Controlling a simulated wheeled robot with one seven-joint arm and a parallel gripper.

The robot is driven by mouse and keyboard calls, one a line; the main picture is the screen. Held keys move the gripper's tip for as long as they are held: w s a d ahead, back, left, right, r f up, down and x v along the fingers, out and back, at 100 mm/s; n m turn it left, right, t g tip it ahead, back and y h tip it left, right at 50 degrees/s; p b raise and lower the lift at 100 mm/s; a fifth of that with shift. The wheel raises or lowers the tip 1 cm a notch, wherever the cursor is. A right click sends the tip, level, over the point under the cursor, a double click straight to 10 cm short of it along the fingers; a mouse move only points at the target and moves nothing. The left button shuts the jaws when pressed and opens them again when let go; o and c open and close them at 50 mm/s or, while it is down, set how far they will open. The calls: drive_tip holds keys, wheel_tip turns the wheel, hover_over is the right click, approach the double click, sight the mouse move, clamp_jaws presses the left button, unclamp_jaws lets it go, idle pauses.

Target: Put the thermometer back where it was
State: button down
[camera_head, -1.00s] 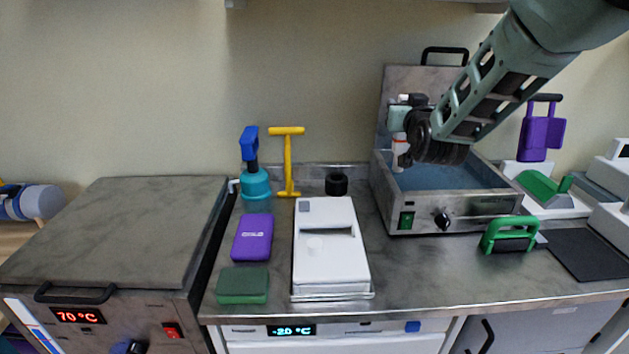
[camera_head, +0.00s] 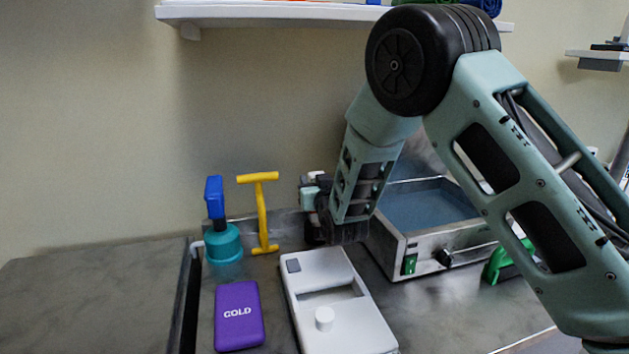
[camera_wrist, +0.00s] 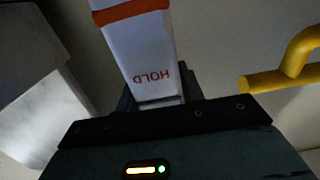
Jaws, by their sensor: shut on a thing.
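The thermometer is a white stick with an orange band and the word HOLD, seen large in the wrist view (camera_wrist: 148,55). My gripper (camera_head: 312,196) is shut on it; in the wrist view the stick is between the jaws. In the head view my gripper is above the back of the steel counter, between the yellow T-handled tool and the blue-lined steel basin. My wrist hides most of the thermometer there. A dark round shape (camera_head: 315,232) shows just below my gripper; I cannot tell whether the thermometer touches it.
The yellow T-handled tool (camera_head: 262,215) and a teal-based, blue-handled tool (camera_head: 222,243) stand left of my gripper. A white box (camera_head: 352,325) and a purple GOLD pack (camera_head: 238,316) lie in front. The steel basin (camera_head: 425,265) is at right. A wall shelf (camera_head: 250,12) hangs above.

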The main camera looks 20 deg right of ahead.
drive_tip(key=shift+f, duration=0.15)
drive_tip(key=c, duration=0.9)
unclamp_jaws()
drive_tip(key=shift+s, duration=0.35)
drive_tip(key=s+b, duration=0.2)
drive_tip(key=s, duration=0.9)
drive_tip(key=shift+s, duration=0.2)
drive_tip(key=shift+r, duration=0.2)
